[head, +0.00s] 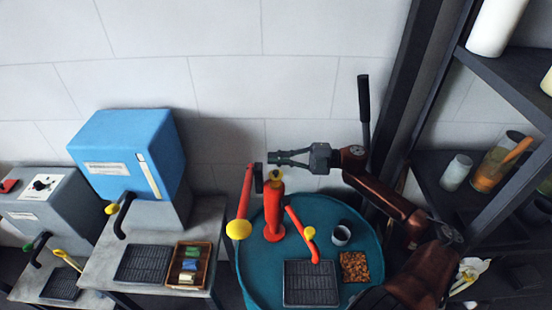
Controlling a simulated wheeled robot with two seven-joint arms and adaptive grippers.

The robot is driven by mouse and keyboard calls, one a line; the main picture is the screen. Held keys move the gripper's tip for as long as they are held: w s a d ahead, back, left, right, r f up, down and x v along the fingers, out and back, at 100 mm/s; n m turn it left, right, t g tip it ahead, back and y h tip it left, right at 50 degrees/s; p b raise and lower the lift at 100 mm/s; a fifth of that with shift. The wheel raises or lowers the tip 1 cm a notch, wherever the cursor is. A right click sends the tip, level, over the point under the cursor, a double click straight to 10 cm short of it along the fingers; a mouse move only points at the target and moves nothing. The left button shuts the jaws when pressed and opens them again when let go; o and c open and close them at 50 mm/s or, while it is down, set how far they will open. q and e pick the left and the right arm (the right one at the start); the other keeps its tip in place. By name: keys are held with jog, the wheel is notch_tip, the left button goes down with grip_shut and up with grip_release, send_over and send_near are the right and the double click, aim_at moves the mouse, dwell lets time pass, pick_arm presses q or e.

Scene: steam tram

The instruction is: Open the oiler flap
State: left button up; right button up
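A red-orange oiler (274,215) stands upright on a round teal table. A yellow piece (277,179) is at its top. A long red lever (245,192) with a yellow knob is on its left side, and a dark block (258,178) is beside the lever's upper end. A red spout-like arm (298,230) with a yellow knob slopes down to the right. I cannot clearly make out which part is the flap. My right gripper (273,158) points left just above the oiler's top, apparently apart from it. My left gripper is out of view.
The teal table (258,284) also bears a dark grate (311,283), a small cup (341,235) and a tray of brown bits (354,267). A blue machine (127,150) stands left. A dark shelf post (405,90) and shelves with jars are close on the right.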

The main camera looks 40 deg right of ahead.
jog(key=o, duration=0.6)
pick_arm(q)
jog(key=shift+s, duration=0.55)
pick_arm(e)
jog(key=v, duration=1.2)
